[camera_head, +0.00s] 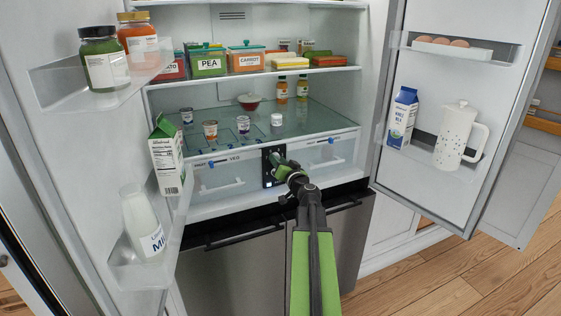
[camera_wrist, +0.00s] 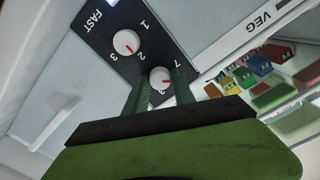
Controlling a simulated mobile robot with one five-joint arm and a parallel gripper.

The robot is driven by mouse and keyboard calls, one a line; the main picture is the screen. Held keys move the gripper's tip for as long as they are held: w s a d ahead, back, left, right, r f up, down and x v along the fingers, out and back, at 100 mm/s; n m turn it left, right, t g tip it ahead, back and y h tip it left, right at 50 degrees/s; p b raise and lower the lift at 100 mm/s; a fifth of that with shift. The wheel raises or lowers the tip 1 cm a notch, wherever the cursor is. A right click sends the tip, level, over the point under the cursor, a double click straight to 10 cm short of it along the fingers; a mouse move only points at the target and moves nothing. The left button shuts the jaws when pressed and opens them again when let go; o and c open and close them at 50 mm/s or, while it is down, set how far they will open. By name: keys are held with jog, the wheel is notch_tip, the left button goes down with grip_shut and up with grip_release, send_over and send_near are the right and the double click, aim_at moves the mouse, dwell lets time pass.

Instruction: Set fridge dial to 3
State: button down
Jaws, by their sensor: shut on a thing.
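The black control panel (camera_head: 268,178) sits between the two drawers in the lower fridge; it also shows in the wrist view (camera_wrist: 98,46). Its one white dial (camera_wrist: 126,42) has marks 1, 2, 3 and FAST around it. The red mark on it points near 2. A second white dial (camera_wrist: 160,74) has a 7 beside it, and its other marks are mostly hidden. My gripper (camera_wrist: 161,84) is shut on this second dial, one green finger on each side. In the head view my gripper (camera_head: 280,166) is against the panel. I cannot read which dial is named fridge.
The right door rack holds a milk carton (camera_head: 402,117) and a white pitcher (camera_head: 456,135). Small jars stand on the glass shelf (camera_head: 310,118) above the panel.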

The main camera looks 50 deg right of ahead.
jog(key=shift+s+d+m, duration=0.1)
jog(key=shift+m, duration=3.85)
jog(key=shift+s+d+m, duration=0.1)
jog(key=shift+m, duration=3.85)
jog(key=shift+a, duration=0.1)
jog(key=c, duration=1.1)
grip_release()
jog(key=shift+c, duration=0.2)
jog(key=shift+o, duration=0.4)
jog(key=shift+w, duration=0.1)
jog(key=shift+a, duration=0.1)
